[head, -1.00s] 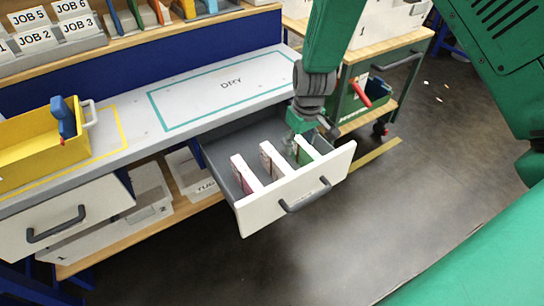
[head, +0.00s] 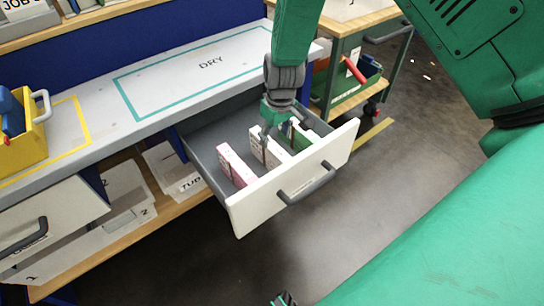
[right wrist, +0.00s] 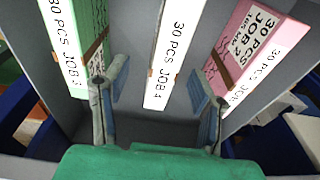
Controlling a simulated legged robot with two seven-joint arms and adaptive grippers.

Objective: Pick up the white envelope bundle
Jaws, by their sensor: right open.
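The white envelope bundle (head: 258,146) stands on edge in the open drawer (head: 215,132), between a pink bundle (head: 236,166) and a green bundle (head: 299,138). My right gripper (head: 279,125) points down into the drawer, just above and partly in front of the white bundle. In the right wrist view its fingers (right wrist: 157,95) are spread, with nothing held. There the white bundle (right wrist: 172,50) shows its printed edge, "30 PCS JOB", centrally between the two fingers. The green bundle (right wrist: 92,30) is beyond the left finger and the pink bundle (right wrist: 247,45) beyond the right.
The drawer's white front panel (head: 325,170) with a grey handle (head: 308,186) borders the bundles. A yellow bin (head: 25,140) stands at the left. A wooden cart (head: 350,85) stands beyond the drawer on the right.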

